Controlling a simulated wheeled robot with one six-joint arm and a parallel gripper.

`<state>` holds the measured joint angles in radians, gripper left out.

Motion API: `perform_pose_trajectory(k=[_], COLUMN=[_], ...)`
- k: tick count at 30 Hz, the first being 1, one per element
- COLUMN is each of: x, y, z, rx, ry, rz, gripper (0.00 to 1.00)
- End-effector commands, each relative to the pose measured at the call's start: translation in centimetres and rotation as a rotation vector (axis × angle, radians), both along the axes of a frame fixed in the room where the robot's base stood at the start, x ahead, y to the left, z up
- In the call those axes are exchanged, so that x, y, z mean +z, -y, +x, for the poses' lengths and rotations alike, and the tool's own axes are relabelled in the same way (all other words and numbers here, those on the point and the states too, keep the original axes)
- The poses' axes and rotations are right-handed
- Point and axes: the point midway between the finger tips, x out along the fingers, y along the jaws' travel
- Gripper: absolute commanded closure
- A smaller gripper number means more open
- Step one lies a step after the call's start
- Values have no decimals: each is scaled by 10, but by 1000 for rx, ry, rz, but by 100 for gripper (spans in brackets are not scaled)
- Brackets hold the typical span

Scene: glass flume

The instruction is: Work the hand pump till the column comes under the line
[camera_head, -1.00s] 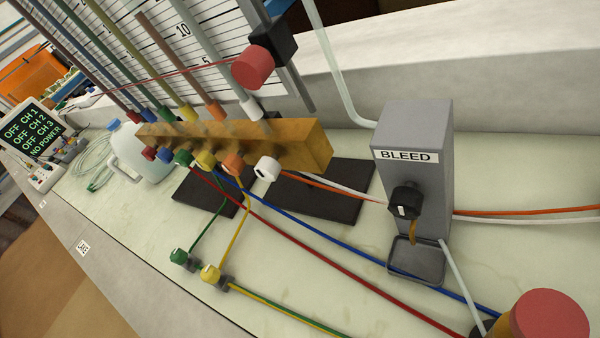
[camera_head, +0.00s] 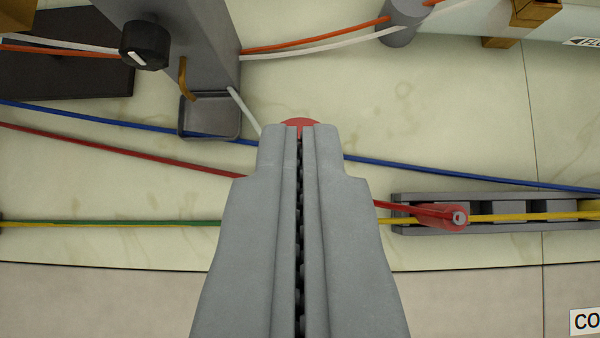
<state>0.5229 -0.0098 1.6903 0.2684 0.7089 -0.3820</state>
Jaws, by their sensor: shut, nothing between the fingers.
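My gripper (camera_head: 300,130) is shut and empty, its two grey fingers reaching up the middle of the view. Just beyond the fingertips shows the upper edge of a red round cap (camera_head: 299,121), which looks like the hand pump's knob. The fingers hide the rest of it and the pump body. I cannot tell whether the fingertips touch the cap. A pale tube (camera_head: 243,110) runs from the grey block toward it. The gauge column and its line are out of view.
The grey bleed block (camera_head: 195,45) with a black knob (camera_head: 145,45) and drip tray (camera_head: 210,118) stands upper left. Blue (camera_head: 400,163), red (camera_head: 120,146) and yellow-green (camera_head: 110,223) lines cross the bench. A red handle (camera_head: 435,215) lies at a grey rack (camera_head: 520,225) on the right.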

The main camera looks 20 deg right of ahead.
Motion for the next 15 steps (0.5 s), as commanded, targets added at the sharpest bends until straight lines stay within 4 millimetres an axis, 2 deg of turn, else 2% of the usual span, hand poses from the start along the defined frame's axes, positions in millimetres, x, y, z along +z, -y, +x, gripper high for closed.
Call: perform_pose_trajectory(k=[2,6,15], x=[-11,-30,-48], y=[3,2,2], z=[10,8,8], rx=[1,-1,0], ry=[-3,-2,0], rz=[1,1,0], gripper=[100,100,100])
